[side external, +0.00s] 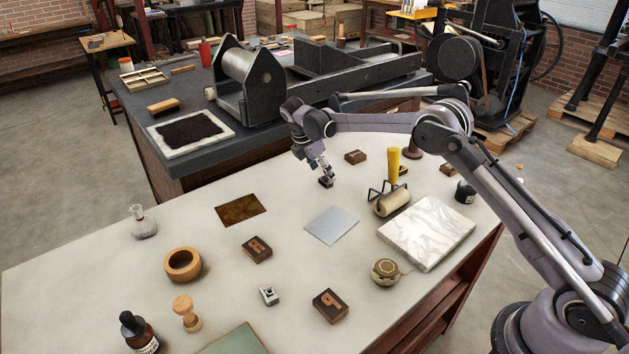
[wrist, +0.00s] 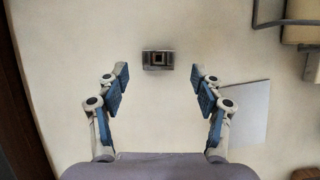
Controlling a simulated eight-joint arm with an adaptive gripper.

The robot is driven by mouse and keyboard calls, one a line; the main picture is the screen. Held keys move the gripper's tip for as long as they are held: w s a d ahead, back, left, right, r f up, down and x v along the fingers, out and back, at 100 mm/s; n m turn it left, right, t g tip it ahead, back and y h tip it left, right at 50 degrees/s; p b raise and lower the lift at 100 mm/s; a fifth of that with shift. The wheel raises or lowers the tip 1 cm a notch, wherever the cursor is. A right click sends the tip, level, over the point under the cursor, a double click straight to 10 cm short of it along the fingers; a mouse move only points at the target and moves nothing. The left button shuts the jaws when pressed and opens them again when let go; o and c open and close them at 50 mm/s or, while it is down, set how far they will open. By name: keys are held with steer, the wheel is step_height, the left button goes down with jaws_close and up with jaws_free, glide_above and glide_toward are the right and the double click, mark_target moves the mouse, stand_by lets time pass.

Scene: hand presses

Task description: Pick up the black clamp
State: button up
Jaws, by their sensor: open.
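The black clamp (wrist: 157,60) is a small dark block with a square recess, lying on the pale tabletop in the wrist view. It lies just ahead of the gap between my fingers, roughly centred, and nothing holds it. In the side external view the clamp (side external: 327,183) is a small dark shape right below my fingertips; I cannot tell there how large the gap is. My gripper (wrist: 160,73) is open and empty, with a blue-padded finger on each side. In the side external view my gripper (side external: 322,169) points down at the tabletop.
A grey metal sheet (side external: 332,225) lies close by. A roller (side external: 391,203) with a yellow handle and a marble slab (side external: 427,233) are to the right. A copper plate (side external: 240,210) is to the left. A dark press bench (side external: 290,125) stands behind.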

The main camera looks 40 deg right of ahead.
mark_target(324, 184)
steer(key=x, duration=0.3)
steer(key=shift+w+d+f, duration=0.1)
steer(key=shift+f, duration=0.15)
steer(key=c, duration=1.3)
steer(key=shift+r, duration=0.2)
